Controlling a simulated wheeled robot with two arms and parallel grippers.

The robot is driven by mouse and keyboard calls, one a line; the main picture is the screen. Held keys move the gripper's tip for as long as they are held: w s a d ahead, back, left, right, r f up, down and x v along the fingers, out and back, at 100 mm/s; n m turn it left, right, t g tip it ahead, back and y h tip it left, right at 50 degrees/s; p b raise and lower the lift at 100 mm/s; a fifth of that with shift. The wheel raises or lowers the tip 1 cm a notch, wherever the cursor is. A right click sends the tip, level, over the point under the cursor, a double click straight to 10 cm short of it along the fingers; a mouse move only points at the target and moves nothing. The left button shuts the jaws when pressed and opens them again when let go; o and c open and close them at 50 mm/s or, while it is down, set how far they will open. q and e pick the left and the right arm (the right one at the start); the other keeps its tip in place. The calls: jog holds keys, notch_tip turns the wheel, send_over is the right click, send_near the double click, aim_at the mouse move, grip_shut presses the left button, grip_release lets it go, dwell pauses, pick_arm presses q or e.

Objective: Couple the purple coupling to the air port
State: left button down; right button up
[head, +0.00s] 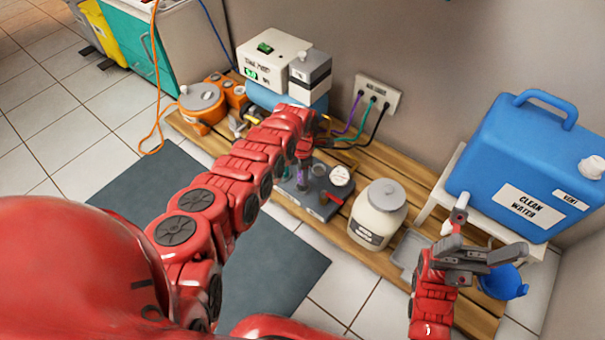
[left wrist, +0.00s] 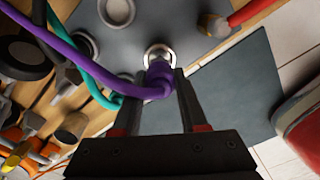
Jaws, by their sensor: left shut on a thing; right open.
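The purple coupling (left wrist: 159,78) sits between the fingers of my left gripper (left wrist: 158,105), which is shut on it, in the left wrist view. A purple hose (left wrist: 75,55) runs from it to the upper left. A shiny metal ring port (left wrist: 158,54) on the grey plate lies right at the coupling's far end; I cannot tell whether the coupling is seated on it. In the head view the coupling (head: 302,181) is a small purple patch over the grey block (head: 312,204), partly hidden by my left arm. My right gripper (head: 490,262) is open and empty at the lower right.
The block also carries a white gauge (head: 339,175) and a red lever (head: 332,198). A teal hose (left wrist: 85,75) passes beside the purple one.

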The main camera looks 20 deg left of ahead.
pick_arm(q)
notch_tip(320, 180, down, 2)
jog(key=shift+b, duration=0.95)
jog(key=shift+f, duration=0.1)
pick_arm(e)
jog(key=s+d+r+n+t+h, duration=0.2)
jog(key=s+r+n+h, duration=0.1)
jog(key=n+h, duration=0.5)
jog(key=s+d+r+n+t+h, duration=0.2)
jog(key=s+n+h, duration=0.3)
jog(key=h, duration=1)
jog(key=shift+s+d+r+n+t, duration=0.25)
jog(key=shift+d+r+n, duration=0.3)
jog(key=shift+n, duration=1.15)
pick_arm(q)
jog(key=shift+f+b, duration=0.95)
pick_arm(e)
jog(key=shift+f, duration=0.85)
pick_arm(q)
jog(key=shift+c, duration=1.8)
grip_release()
pick_arm(e)
jog(key=shift+r, duration=0.1)
